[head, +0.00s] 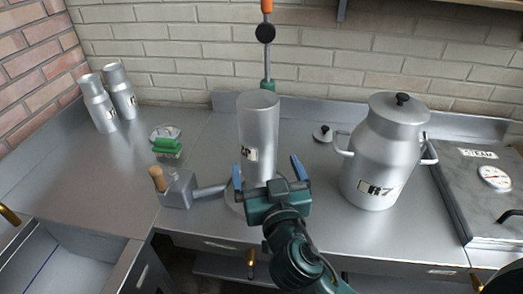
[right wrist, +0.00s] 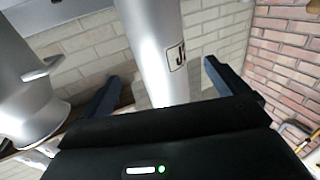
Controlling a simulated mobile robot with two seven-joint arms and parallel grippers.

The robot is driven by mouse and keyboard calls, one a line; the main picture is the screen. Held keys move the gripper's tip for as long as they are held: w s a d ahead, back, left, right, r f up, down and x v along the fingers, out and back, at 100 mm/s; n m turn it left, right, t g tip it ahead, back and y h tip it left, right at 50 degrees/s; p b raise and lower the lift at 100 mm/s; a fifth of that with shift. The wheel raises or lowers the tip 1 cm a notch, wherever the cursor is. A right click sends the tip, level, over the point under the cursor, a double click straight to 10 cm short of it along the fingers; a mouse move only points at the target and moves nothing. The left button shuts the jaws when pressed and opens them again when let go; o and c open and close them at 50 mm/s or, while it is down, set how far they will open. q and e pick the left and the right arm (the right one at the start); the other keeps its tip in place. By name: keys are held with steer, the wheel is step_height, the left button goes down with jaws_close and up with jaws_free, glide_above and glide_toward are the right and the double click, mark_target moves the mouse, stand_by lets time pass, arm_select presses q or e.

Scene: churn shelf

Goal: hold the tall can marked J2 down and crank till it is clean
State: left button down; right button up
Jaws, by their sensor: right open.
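The tall can (head: 259,122) is a plain grey metal cylinder standing upright on a round base (head: 232,208) at the middle of the counter. Its label, partly covered in the head view, shows a J at the edge of the can in the right wrist view (right wrist: 177,54). The crank box (head: 179,189), with a wooden handle (head: 157,178), sits to the left and joins the base by a pipe. My right gripper (head: 267,170) is open, its blue fingers on either side of the can's lower part; contact cannot be told. My left gripper is not in view.
A large lidded churn (head: 385,145) marked R7 or A7 stands to the right, beside a steam cabinet (head: 475,190) with a gauge. A small lid (head: 322,134), a green brush (head: 167,147) and two smaller cans (head: 100,104) stand behind. A sink (head: 60,265) is front left.

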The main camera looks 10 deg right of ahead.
mark_target(258, 141)
steer(key=w, duration=0.9)
steer(key=shift+w, duration=0.3)
